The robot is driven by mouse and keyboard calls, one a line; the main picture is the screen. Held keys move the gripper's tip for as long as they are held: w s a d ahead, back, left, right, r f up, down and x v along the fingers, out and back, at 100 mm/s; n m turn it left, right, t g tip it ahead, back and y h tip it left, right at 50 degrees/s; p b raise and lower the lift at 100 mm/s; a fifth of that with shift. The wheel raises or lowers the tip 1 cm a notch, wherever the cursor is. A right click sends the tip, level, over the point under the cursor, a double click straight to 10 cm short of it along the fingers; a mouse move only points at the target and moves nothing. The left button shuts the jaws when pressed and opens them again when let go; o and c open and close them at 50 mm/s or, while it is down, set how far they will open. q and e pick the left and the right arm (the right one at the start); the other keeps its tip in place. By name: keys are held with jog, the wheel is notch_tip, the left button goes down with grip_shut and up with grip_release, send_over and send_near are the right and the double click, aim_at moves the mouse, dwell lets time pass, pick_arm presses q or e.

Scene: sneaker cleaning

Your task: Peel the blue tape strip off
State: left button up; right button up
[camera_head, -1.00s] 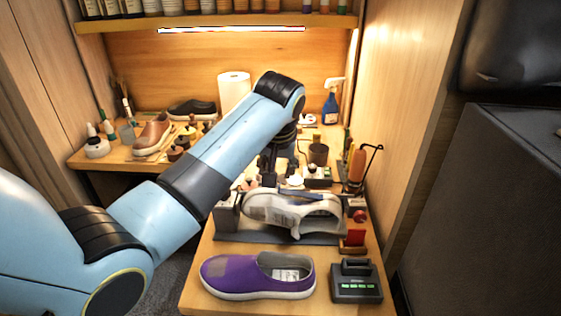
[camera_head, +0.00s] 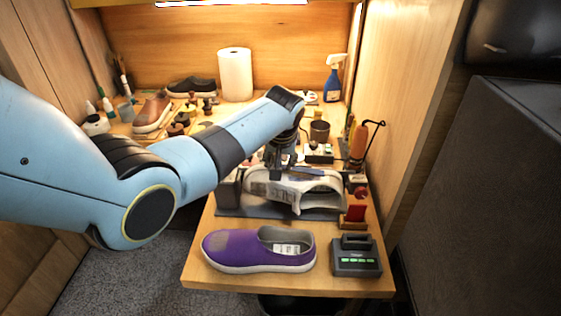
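A white and grey sneaker (camera_head: 268,188) is held on a stand in the middle of the bench. A thin dark blue strip (camera_head: 308,173), which looks like the tape, runs along its top. My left gripper (camera_head: 277,172) points down over the left part of the sneaker's top, close to the strip's left end. Its fingers are dark and small, so I cannot tell whether they are open, or whether they touch the strip. My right gripper is not in view.
A purple slip-on shoe (camera_head: 262,250) and a dark device with green lights (camera_head: 357,257) stand at the front. A red block (camera_head: 355,213) and an orange-handled tool (camera_head: 358,143) are at the right. A paper towel roll (camera_head: 235,75) stands at the back.

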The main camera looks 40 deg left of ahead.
pick_arm(q)
grip_shut()
jog(key=shift+w+d+r+p, duration=0.1)
jog(key=shift+d+r+p, duration=0.05)
jog(key=shift+r+p, duration=1.95)
dwell(0.5)
notch_tip(320, 180, up, 2)
jog(key=shift+r+p, duration=0.1)
jog(key=shift+p, duration=1.1)
jog(key=shift+r+p, duration=0.55)
jog(key=shift+r, duration=0.3)
